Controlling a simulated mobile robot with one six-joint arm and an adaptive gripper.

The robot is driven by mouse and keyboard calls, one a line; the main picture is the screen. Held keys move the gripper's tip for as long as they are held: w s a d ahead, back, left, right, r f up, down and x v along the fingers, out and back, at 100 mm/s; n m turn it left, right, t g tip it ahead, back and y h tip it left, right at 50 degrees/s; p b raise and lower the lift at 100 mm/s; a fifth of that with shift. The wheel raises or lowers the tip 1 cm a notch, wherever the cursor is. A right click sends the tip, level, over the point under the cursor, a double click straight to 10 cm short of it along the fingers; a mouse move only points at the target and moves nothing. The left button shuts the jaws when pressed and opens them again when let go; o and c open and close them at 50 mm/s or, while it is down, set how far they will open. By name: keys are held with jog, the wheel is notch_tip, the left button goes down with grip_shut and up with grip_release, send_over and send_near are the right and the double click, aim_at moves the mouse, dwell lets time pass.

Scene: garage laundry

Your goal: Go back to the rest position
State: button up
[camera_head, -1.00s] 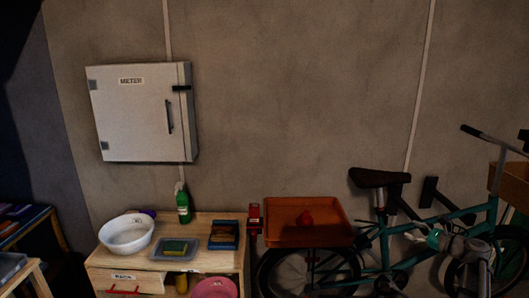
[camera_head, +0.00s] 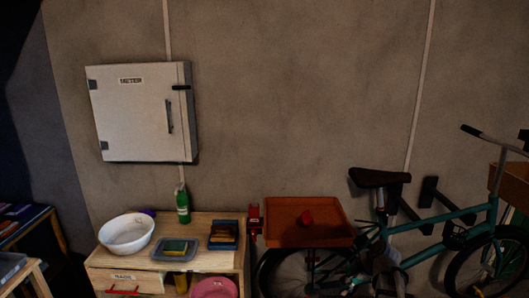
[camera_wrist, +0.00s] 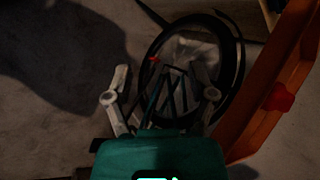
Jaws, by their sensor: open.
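My gripper (camera_wrist: 160,70) shows in the wrist view with its two grey fingers spread wide apart and nothing between them. Its teal body fills the bottom of that view. Beyond the fingers are a bicycle wheel (camera_wrist: 238,62) and the dark floor, apart from the jaws. In the head view, a dim grey part of my arm shows low in front of the bicycle frame; the fingers cannot be made out clearly there.
An orange tray (camera_head: 282,236) with a small red object (camera_head: 305,217) stands left of the teal bicycle (camera_head: 425,250). A wooden cabinet (camera_head: 205,262) holds a white bowl (camera_head: 126,234) and a green bottle (camera_head: 182,206). A meter box (camera_head: 130,115) hangs on the wall.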

jog(key=s+a+f+n+g+h, duration=0.3)
jog(key=s+a+n+h, duration=0.3)
jog(key=s+n, duration=0.4)
jog(key=shift+s+a+f, duration=0.3)
jog(key=shift+s+a, duration=0.1)
jog(key=shift+s, duration=0.25)
dwell(1.5)
